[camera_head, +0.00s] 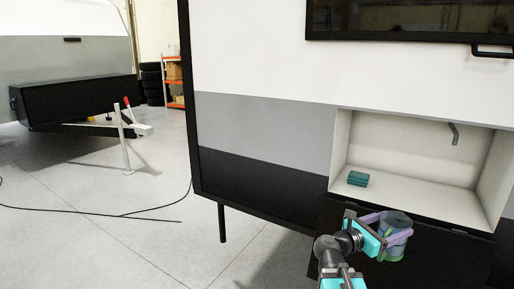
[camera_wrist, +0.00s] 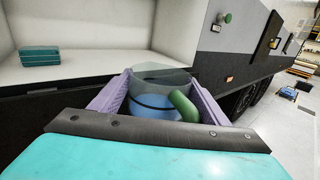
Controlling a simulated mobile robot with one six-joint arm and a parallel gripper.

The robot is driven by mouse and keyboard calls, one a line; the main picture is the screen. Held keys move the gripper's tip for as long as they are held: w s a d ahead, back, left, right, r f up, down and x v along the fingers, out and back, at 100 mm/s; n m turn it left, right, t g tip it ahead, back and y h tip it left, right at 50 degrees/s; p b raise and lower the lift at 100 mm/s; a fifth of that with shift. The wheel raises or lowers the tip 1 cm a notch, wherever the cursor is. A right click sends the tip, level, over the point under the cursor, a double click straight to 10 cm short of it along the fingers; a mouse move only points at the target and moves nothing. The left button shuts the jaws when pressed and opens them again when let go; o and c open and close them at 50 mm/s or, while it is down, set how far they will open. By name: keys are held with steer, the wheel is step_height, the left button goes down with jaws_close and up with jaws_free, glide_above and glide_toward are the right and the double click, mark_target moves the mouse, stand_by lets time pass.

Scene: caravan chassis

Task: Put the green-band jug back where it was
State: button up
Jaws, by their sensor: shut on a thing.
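My gripper (camera_head: 398,225) is shut on a jug (camera_head: 397,218), with its two purple fingers on either side of the jug. The jug is see-through grey with green near its bottom. In the wrist view the jug (camera_wrist: 152,88) looks upright, with blue inside and a green handle (camera_wrist: 184,106) towards the camera. The jug is in front of and below the opening of a white compartment (camera_head: 400,182) in the caravan's side, outside it. The fingers hide part of the jug's sides.
A small teal stack (camera_head: 357,179) lies at the compartment's left; it also shows in the wrist view (camera_wrist: 40,56). The rest of the compartment floor looks clear. A dark bracket (camera_head: 454,134) hangs on its back wall. A black panel (camera_head: 440,250) is below the opening.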

steer(key=a+f+n+t+y, duration=0.1)
steer(key=a+f, duration=0.3)
steer(key=a, duration=0.4)
steer(key=w+a+f+n+t+y, duration=0.1)
steer(key=a+f, duration=0.3)
steer(key=a, duration=0.5)
steer(key=a+f+n+t, duration=0.1)
steer(key=a+f+t, duration=0.2)
steer(key=a, duration=0.5)
steer(key=shift+w+a+f+n+y, duration=0.2)
steer(key=shift+a+f+n+y, duration=0.15)
steer(key=shift+f, duration=0.55)
steer(key=shift+a, duration=0.1)
